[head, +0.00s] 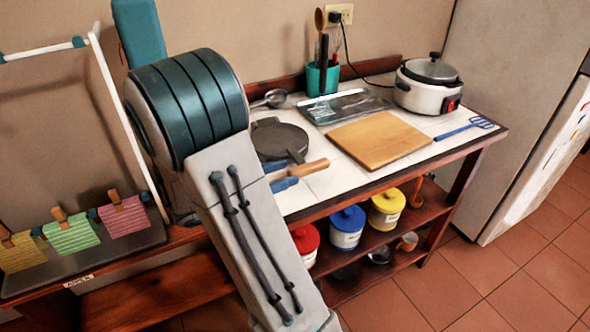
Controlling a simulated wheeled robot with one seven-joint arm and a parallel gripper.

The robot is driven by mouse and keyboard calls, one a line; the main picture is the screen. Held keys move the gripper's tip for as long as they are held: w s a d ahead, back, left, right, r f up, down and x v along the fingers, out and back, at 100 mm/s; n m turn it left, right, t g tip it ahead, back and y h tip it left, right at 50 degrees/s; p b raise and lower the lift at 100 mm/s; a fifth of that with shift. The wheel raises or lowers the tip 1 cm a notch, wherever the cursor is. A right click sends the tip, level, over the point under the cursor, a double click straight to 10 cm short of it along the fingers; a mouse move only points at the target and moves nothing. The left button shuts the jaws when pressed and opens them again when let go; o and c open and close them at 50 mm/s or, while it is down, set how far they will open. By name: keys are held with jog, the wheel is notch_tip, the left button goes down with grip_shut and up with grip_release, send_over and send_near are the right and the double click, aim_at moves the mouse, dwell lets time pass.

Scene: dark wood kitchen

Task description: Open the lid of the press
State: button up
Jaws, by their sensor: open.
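The press (276,138) is a round, dark grey, flat device on the white tiled counter, partly hidden behind my arm. Its lid looks shut and lies flat. A wooden handle (308,169) sticks out to the right at its front. Two blue finger-like parts, which look like the tips of my gripper (282,175), show from behind my arm at the handle's left end, one above and one below. They are apart. Whether they touch the handle cannot be told. The rest of my gripper is hidden by my arm.
A wooden board (378,140), a glass tray (345,106), a ladle (273,98), a blue slotted turner (466,128) and a white cooker (426,85) share the counter. Lidded canisters (347,228) stand on the shelf below. A rack with hanging cloths (71,231) is at left.

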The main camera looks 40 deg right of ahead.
aim_at(296, 169)
jog(key=shift+x, duration=1.9)
grip_shut()
jog(key=shift+r, duration=0.1)
